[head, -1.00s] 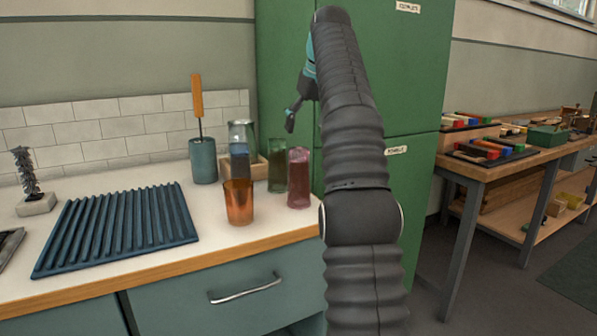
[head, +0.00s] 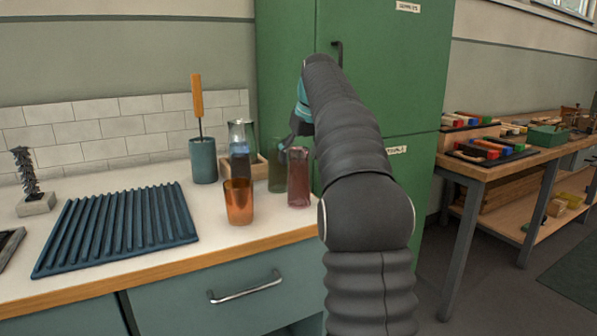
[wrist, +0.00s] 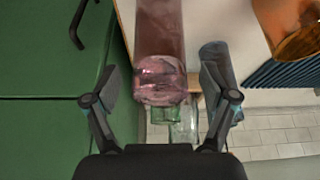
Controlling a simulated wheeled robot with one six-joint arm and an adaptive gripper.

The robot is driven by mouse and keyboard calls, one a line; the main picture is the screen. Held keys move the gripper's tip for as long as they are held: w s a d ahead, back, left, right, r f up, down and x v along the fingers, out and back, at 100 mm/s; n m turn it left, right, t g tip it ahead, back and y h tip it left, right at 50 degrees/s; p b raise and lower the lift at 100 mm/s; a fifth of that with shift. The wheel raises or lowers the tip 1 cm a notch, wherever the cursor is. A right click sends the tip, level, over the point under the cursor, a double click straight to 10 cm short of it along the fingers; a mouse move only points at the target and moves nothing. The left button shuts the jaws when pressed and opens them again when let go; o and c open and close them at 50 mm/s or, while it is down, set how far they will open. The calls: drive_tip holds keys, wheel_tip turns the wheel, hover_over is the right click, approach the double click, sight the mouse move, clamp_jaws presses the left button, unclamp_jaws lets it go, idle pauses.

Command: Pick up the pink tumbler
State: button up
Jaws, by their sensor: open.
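The pink tumbler (head: 299,178) stands upright on the counter near its right end, beside the green cabinet. In the wrist view the pink tumbler (wrist: 160,60) lies between the two open fingers of my gripper (wrist: 160,95), with a gap on each side. In the head view my gripper (head: 292,140) is at the top of the tumbler, partly hidden behind my arm, and its fingers are hard to make out there. I cannot tell from the frames that either finger touches the glass.
An amber tumbler (head: 239,202) stands to the left in front. A ribbed blue mat (head: 115,225) lies left. The green cabinet (head: 385,110) is close on the right.

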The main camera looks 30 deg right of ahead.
drive_tip(key=shift+x, duration=1.5)
clamp_jaws()
drive_tip(key=shift+r, duration=0.15)
